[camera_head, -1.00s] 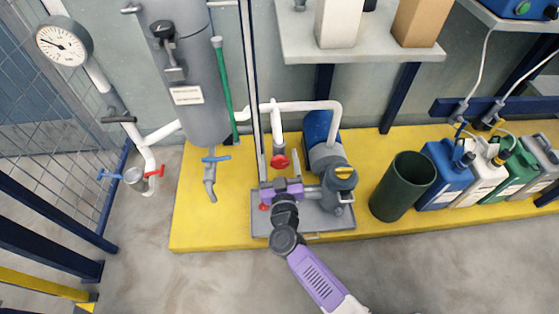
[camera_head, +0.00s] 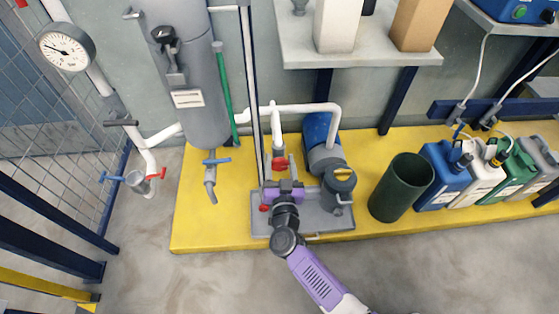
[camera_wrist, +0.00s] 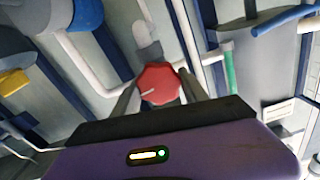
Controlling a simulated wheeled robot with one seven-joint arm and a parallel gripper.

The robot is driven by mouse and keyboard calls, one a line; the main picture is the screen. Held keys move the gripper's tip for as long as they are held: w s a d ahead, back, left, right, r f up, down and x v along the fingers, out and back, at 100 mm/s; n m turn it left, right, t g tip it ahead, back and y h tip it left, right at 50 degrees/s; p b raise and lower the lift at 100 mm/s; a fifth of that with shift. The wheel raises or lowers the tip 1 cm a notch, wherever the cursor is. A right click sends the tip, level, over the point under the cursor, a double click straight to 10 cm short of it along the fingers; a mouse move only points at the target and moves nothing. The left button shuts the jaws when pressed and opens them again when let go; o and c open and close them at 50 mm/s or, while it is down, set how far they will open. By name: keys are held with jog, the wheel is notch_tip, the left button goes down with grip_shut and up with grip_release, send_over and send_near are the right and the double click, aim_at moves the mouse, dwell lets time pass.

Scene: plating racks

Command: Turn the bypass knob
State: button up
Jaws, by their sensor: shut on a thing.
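The red knob (camera_head: 279,163) sits on the white pipe beside the pump, above the grey base tray. In the wrist view, the red knob (camera_wrist: 158,84) has an octagonal face with a short pale mark at its left side. My gripper (camera_head: 280,170) reaches it from the front. In the wrist view, one finger of my gripper (camera_wrist: 160,92) is on each side of the knob, and they are shut on it. I see no label on the knob.
The blue and grey pump (camera_head: 323,158) with a yellow-topped part stands just right of my gripper. A grey tank (camera_head: 190,85) and a green tube (camera_head: 224,95) are on the left. A dark green bin (camera_head: 402,187) and several canisters stand to the right on the yellow platform (camera_head: 210,235).

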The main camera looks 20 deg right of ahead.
jog(key=shift+m, duration=0.3)
jog(key=o, duration=1.4)
jog(key=shift+c, duration=0.2)
jog(key=p+v, duration=0.2)
jog(key=v, duration=0.6)
